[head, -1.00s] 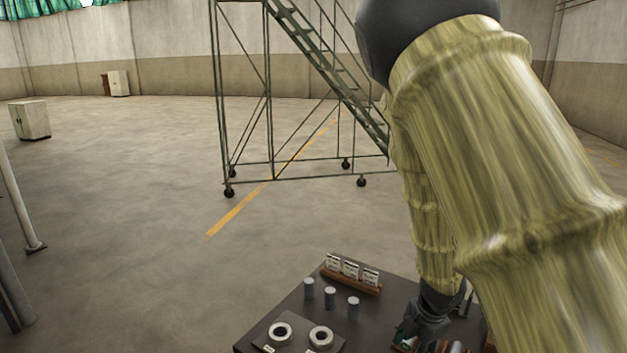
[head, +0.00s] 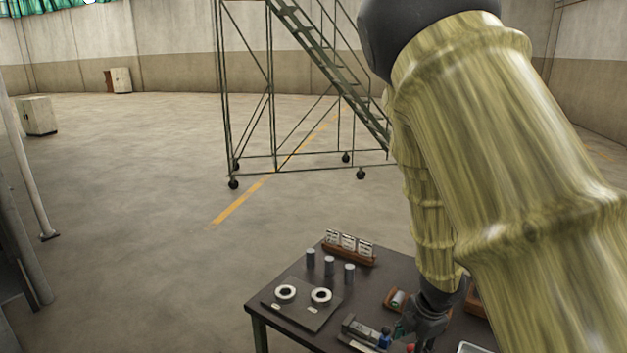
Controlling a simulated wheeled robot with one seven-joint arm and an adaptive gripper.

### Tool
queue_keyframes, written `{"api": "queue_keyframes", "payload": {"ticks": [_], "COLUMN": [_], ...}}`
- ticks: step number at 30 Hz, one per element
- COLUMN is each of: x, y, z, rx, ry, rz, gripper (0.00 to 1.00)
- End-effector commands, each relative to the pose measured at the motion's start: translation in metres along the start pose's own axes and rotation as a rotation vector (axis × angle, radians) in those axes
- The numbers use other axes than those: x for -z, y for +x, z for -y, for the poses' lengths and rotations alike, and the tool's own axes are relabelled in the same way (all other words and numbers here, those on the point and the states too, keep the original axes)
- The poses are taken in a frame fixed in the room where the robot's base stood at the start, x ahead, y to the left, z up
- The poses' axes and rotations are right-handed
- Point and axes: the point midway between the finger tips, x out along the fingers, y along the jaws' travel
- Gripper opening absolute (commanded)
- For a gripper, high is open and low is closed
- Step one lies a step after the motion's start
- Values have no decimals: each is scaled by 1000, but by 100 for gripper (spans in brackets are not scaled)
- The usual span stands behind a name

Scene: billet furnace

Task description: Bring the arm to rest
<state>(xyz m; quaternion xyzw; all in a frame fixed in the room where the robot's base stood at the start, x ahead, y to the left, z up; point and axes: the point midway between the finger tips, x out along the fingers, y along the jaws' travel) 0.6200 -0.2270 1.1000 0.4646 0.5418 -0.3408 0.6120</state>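My arm comes down the right side of the head view, in a yellowish, ribbed sleeve. My gripper (head: 408,333) is dark and points down over the right part of the dark table (head: 290,268). Its fingers are small and partly lost among the objects there, so I cannot tell whether they are open or shut, or whether they touch anything. A small blue-topped item (head: 385,338) and a grey device (head: 362,331) lie just left of it. A small tray with a pale roll (head: 397,299) is behind it.
On the table, a plate carries two white rings (head: 321,296). Several grey cylinders (head: 330,265) stand behind it, before a wooden rack of cards (head: 348,245). A wheeled stair platform (head: 276,160) stands beyond. A post (head: 28,180) rises at left. Floor between is clear.

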Motion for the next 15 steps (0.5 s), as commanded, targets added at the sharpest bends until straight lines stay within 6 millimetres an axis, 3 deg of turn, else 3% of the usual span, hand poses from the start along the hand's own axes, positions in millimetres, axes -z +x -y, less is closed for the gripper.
{"api": "queue_keyframes", "payload": {"ticks": [11,15], "x": [23,36], "y": [60,91], "z": [35,52], "rx": [10,19], "ry": [221,342], "rz": [-88,-127], "gripper": [47,47]}}
